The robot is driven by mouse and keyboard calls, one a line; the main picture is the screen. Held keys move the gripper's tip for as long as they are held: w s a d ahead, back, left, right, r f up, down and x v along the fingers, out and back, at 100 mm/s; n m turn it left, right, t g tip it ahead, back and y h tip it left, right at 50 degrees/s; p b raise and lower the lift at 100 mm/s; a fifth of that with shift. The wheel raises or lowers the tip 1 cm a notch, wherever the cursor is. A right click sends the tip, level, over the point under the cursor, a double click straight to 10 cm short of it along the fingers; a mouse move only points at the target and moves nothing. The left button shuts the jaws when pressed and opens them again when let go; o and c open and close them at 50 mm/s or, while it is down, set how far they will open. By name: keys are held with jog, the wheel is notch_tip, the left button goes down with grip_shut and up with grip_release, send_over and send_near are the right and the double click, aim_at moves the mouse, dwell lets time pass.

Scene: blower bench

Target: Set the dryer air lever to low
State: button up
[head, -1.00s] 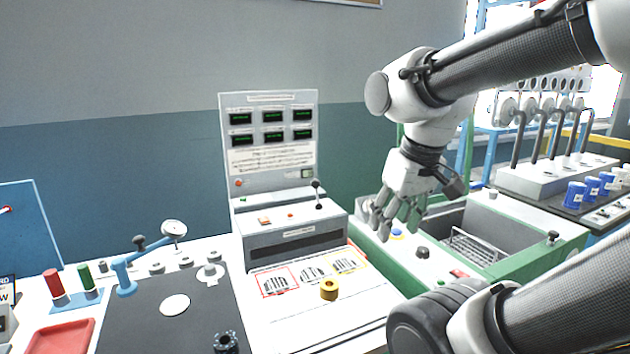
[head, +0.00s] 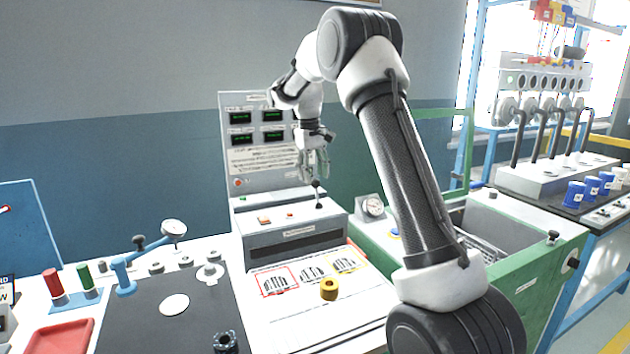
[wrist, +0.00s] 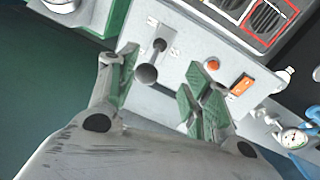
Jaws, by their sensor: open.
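The lever (head: 317,190) is a thin stalk with a dark ball knob, standing on top of the grey console (head: 290,222) at its right end. It also shows in the wrist view (wrist: 147,74), where its stalk comes out of a light slotted plate. My gripper (head: 315,174) is just above the knob, pointing down. In the wrist view my gripper (wrist: 165,76) is open with green-padded fingers, and the knob appears between them, closer to the left finger. I cannot tell whether a finger touches it. The lever's low marking is not readable.
An orange switch (wrist: 243,86) sits on the console beside the lever. An upright display panel (head: 270,150) rises behind.

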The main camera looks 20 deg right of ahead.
aim_at(315, 179)
jog(key=shift+n+t, duration=0.3)
jog(key=shift+t, duration=0.1)
jog(key=r, duration=0.1)
jog(key=w+r, duration=0.1)
jog(key=r, duration=0.1)
jog(key=w+r, duration=0.1)
jog(key=shift+w+d+r, duration=0.15)
jog(key=shift+d+r, duration=0.05)
jog(key=shift+r, duration=0.05)
jog(key=f, duration=0.5)
jog(key=d+f, duration=0.1)
jog(key=f, duration=0.2)
jog(key=shift+c, duration=0.4)
grip_shut()
